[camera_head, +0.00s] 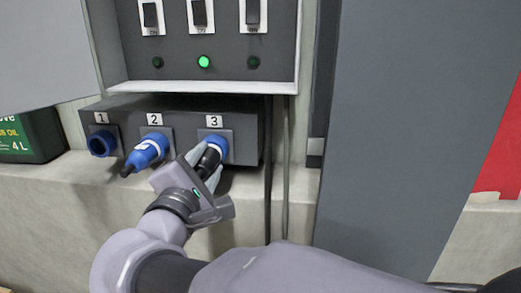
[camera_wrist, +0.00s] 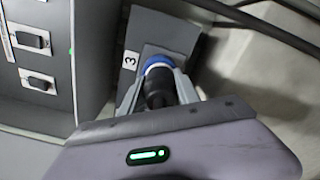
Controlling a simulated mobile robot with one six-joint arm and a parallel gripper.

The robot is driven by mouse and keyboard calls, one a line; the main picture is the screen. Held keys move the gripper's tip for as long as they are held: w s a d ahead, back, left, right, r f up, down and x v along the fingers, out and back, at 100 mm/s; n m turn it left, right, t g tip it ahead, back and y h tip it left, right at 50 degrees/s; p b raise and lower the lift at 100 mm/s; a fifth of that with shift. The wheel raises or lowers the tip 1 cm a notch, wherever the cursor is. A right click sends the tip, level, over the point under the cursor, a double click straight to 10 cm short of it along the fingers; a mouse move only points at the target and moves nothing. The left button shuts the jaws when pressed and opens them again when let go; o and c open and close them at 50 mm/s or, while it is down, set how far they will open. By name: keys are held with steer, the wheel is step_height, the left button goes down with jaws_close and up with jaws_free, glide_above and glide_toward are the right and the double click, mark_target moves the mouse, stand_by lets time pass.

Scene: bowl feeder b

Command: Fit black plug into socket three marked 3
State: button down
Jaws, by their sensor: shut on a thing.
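The black plug (camera_head: 208,158) is between the fingers of my gripper (camera_head: 204,160), in front of the socket marked 3 at the right end of the grey socket box. My gripper is shut on it. Socket three (camera_head: 219,142) is blue, on a grey plate, and the plug's front end meets its opening. In the wrist view the black plug (camera_wrist: 159,92) points straight at the blue ring of socket three (camera_wrist: 158,62), and the two look touching or joined. How deep the plug sits is hidden by the ring and the fingers.
Socket two holds a blue plug (camera_head: 147,152); socket one (camera_head: 101,143) is empty. Cables (camera_head: 268,170) hang right of the box. A green oil can (camera_head: 28,135) stands at left on the ledge (camera_head: 60,190).

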steer(key=shift+r, duration=0.15)
stand_by(0.7)
steer(key=c, duration=0.8)
jaws_free()
steer(key=shift+w, duration=0.2)
steer(key=shift+s, duration=0.15)
